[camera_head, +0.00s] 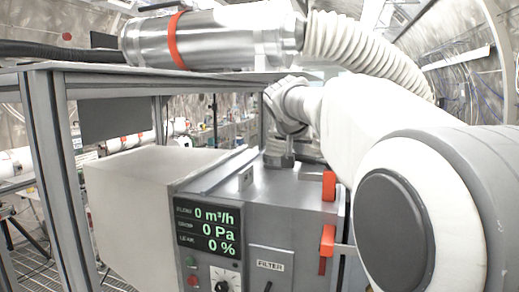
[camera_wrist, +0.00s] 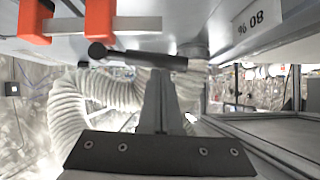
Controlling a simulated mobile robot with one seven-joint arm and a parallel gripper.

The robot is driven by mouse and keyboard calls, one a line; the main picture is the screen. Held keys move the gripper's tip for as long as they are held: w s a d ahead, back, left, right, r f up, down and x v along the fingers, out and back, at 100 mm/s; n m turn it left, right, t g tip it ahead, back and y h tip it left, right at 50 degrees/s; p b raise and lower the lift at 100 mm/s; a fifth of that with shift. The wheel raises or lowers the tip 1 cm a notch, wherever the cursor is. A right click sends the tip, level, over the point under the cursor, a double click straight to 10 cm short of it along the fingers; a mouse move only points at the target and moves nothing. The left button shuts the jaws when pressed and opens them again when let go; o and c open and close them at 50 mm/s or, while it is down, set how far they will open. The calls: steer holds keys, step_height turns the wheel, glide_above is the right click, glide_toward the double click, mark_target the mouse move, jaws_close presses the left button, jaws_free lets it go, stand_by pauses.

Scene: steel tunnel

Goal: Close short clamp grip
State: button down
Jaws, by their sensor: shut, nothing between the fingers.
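A grey filter box (camera_head: 290,205) carries two red-orange clamp grips on its right side, an upper one (camera_head: 329,185) and a lower one (camera_head: 327,240) by a pale metal bar. In the wrist view two red-orange blocks, one at the left (camera_wrist: 33,20) and one beside it (camera_wrist: 98,18), show at the top with a metal bar at them. I cannot tell which is the short clamp grip. My gripper (camera_wrist: 160,78) is shut and empty, its tips just by a dark handle (camera_wrist: 145,58) with a round end; contact is unclear. In the head view my gripper (camera_head: 279,160) is above the box's rear top.
A display panel (camera_head: 208,228) reads zeros on the box front, left of the FILTER label. A metal frame post (camera_head: 55,150) stands at left. A silver cylinder (camera_head: 210,38) and white ribbed hose (camera_head: 365,52) run overhead. My arm fills the right side.

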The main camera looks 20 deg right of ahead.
steer(key=shift+d+p, duration=0.1)
steer(key=shift+p, duration=0.2)
steer(key=shift+s+d+r, duration=0.35)
steer(key=shift+s+d, duration=0.1)
steer(key=shift+d, duration=0.05)
steer(key=w+d+r+p+v, duration=0.1)
steer(key=r+v, duration=0.1)
steer(key=v, duration=1.1)
